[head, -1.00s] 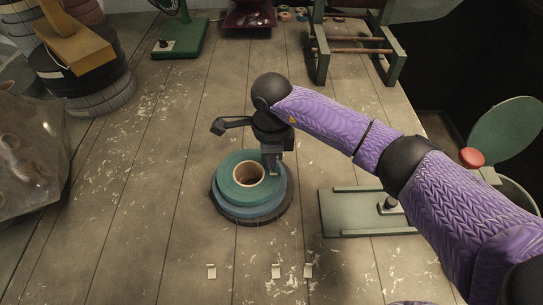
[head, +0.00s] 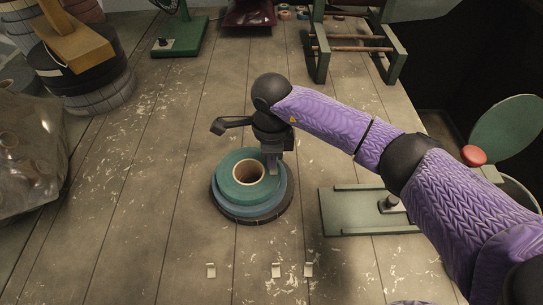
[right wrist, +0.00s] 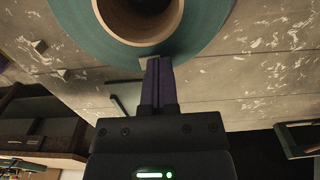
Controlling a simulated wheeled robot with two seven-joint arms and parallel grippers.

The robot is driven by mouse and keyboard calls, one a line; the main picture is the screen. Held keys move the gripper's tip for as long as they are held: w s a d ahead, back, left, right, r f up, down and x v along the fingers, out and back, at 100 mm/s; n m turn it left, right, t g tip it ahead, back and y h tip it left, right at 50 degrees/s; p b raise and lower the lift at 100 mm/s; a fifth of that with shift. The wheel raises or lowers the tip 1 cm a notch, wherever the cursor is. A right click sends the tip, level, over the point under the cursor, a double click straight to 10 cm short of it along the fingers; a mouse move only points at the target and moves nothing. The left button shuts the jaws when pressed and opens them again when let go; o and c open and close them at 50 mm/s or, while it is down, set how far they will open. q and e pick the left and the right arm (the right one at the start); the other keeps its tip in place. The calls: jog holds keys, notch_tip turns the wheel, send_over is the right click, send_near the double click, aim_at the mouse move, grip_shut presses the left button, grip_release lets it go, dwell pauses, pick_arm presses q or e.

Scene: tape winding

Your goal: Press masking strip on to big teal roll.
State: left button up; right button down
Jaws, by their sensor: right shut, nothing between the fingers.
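The big teal roll (head: 237,190) lies flat on top of a wider blue roll on a dark round base, mid-table. Its cardboard core faces up; its rim fills the top of the right wrist view (right wrist: 75,22). My right gripper (head: 272,168) is shut, pointing down at the roll's right edge. In the right wrist view its fingertips (right wrist: 157,62) are at the rim. A small pale patch (right wrist: 147,63) by the tips looks like a masking strip; whether it is stuck to the roll is unclear. My left gripper is not in view.
Pale small tabs (head: 211,271) stand near the front edge. A green plate with a post (head: 345,213) lies right of the roll. A green rack (head: 322,55) stands behind. Table left of the roll is free.

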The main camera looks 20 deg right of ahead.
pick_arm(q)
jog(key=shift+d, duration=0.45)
pick_arm(e)
jog(key=shift+f, duration=0.1)
